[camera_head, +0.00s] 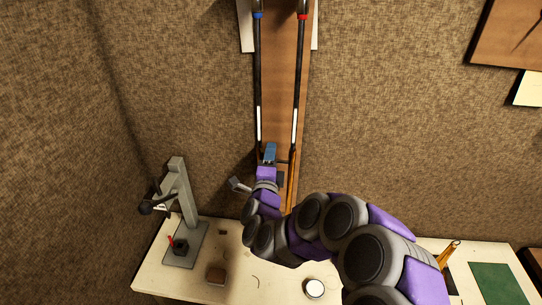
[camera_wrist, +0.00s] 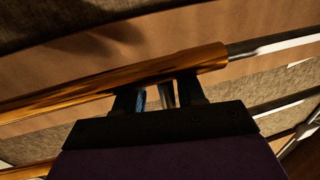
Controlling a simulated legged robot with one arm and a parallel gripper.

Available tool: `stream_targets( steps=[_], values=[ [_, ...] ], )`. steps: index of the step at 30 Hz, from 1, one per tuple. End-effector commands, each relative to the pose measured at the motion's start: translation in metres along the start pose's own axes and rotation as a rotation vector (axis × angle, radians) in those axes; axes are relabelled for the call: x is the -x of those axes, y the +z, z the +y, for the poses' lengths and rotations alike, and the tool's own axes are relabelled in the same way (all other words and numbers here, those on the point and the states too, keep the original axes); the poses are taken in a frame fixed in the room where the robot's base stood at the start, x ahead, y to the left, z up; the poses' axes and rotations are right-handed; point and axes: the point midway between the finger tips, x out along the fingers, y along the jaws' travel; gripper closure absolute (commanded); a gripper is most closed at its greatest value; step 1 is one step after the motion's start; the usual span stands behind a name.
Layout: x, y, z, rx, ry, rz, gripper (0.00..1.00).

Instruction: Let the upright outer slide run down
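The upright slide stands against a wooden board on the wall. Its brass outer slide (camera_head: 292,175) is low on two dark and bright inner tubes (camera_head: 297,95). My gripper (camera_head: 269,153) is at the upper end of the brass part, near a short crossbar (camera_head: 282,161). In the wrist view, a brass tube (camera_wrist: 120,90) crosses at my fingertips (camera_wrist: 158,92), with a bright inner tube (camera_wrist: 270,45) coming out of its right end. My two fingers stand apart with a narrow gap. Their tips meet or pass behind the tube, so I cannot tell whether they hold anything.
A grey press-like stand (camera_head: 185,205) is on the bench (camera_head: 240,285) at left. A small brown block (camera_head: 216,274) and a round white-topped tin (camera_head: 314,288) lie on the bench. A green mat (camera_head: 495,284) is at right. My arm covers the bench's middle.

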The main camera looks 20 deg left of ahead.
Motion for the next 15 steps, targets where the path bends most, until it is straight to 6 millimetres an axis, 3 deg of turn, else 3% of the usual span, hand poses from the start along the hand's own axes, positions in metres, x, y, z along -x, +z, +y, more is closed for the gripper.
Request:
stream_targets(
  steps=[6, 15],
  values=[
    [0.001, -0.01, -0.004, -0.006, -0.004, 0.005, 0.61],
    [-0.001, 0.001, 0.001, 0.002, 0.0, 0.001, 0.9]
  ],
)
